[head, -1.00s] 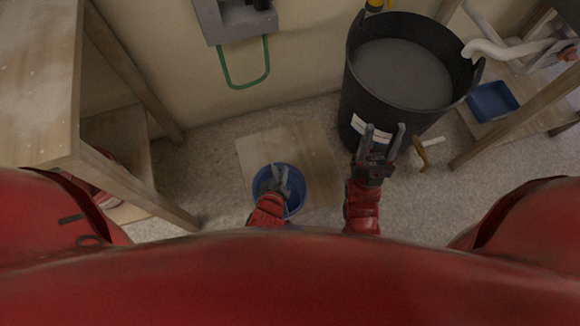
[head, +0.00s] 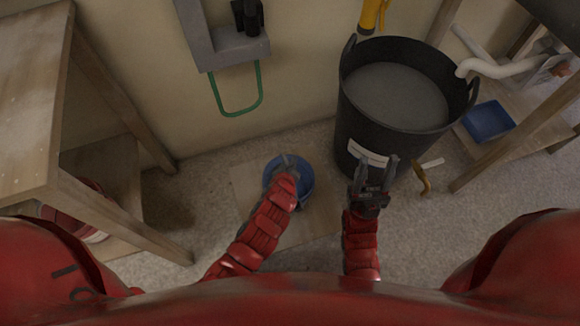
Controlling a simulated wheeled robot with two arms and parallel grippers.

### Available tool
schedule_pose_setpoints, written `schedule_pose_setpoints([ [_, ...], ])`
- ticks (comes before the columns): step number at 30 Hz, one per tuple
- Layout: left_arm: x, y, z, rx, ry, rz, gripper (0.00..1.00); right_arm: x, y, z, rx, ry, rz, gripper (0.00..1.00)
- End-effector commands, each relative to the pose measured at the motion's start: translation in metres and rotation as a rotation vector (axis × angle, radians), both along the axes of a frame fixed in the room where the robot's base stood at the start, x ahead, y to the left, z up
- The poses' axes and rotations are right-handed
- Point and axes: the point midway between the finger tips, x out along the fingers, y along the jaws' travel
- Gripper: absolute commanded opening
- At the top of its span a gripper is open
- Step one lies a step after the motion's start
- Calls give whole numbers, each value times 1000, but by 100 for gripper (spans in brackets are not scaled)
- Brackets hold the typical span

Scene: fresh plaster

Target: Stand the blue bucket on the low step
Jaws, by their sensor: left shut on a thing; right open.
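The blue bucket (head: 305,178) is at the far part of the low step (head: 243,187), a flat wooden board on the floor against the wall. My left gripper (head: 287,163) is shut on the bucket from above, and its red arm hides part of the bucket and step. The bucket looks upright. I cannot tell whether its base touches the step or hangs just above it. My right gripper (head: 376,165) is open and empty, in front of the large black tub (head: 365,125).
The black tub of grey plaster stands right of the step. A tool with a yellow-brown handle (head: 423,180) lies beside it. A wooden table (head: 35,110) is at left, a blue tray (head: 488,121) on a shelf at right. A grey wall box with a green loop (head: 237,113) hangs above.

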Motion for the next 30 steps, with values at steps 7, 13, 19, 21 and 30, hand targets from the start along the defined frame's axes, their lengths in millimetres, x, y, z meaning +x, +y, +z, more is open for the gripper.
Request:
schedule_pose_setpoints([
  [7, 0, -1, -17, -3, -2, -2, 0, 0, 0, -8, 0, 0, 0, 50],
  [13, 0, -1, -19, -3, -2, -2, 0, 0, 0, -9, -1, -1, 0, 50],
  [19, -1, -1, -19, -2, -2, -2, 52, 0, 0, -9, -2, -1, -1, 50],
  [21, -1, -1, -19, -2, -2, -2, 52, 0, 0, -9, -2, -1, -1, 50],
  [30, -3, 0, -15, -2, -1, -2, 52, 0, 0, -6, 1, 0, 0, 50],
])
